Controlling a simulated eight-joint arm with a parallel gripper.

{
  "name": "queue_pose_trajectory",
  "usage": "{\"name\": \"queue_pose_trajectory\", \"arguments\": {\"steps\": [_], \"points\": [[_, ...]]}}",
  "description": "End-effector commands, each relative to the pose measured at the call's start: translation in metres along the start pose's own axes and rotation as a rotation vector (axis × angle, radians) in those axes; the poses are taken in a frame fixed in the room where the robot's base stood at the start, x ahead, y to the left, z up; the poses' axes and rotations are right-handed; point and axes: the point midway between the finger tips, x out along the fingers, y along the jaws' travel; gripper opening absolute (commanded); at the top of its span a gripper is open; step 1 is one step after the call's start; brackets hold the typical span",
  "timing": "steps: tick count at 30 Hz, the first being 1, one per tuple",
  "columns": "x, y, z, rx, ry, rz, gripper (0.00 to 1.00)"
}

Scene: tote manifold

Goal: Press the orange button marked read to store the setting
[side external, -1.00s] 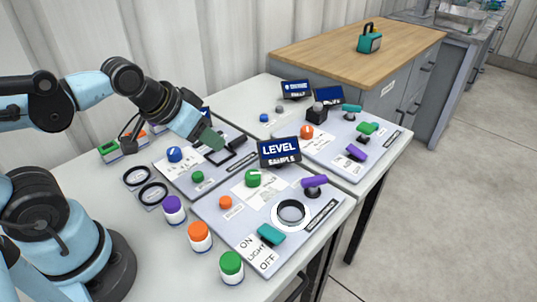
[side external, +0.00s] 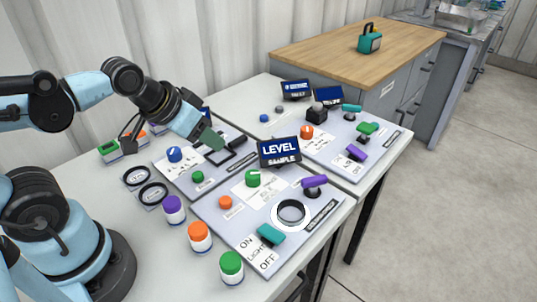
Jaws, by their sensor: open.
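A small orange button (side external: 225,202) sits on the front grey panel (side external: 208,208), left of a green knob, with a small label below it too small to read. My gripper (side external: 236,149) is open and empty, above the panel behind. It is up and back from the orange button and apart from it. A screen (side external: 279,152) reading "LEVEL SAMPLE" stands behind the green knob (side external: 253,178).
The front panel also has a purple lever (side external: 314,181), a black ring (side external: 291,211) and a teal switch (side external: 270,234). Purple, orange (side external: 200,237) and green-capped jars stand along its left side. A third panel with an orange knob (side external: 306,132) lies at the back right.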

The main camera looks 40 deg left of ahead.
Motion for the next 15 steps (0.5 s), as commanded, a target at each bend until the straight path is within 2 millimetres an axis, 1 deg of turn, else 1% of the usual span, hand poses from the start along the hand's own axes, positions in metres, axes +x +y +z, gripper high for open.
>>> {"name": "queue_pose_trajectory", "arguments": {"steps": [1,9,15], "points": [[0.0,0.0,0.0,0.0,0.0,0.0,0.42],[0.0,0.0,0.0,0.0,0.0,0.0,0.0],[0.0,0.0,0.0,0.0,0.0,0.0,0.0]]}}
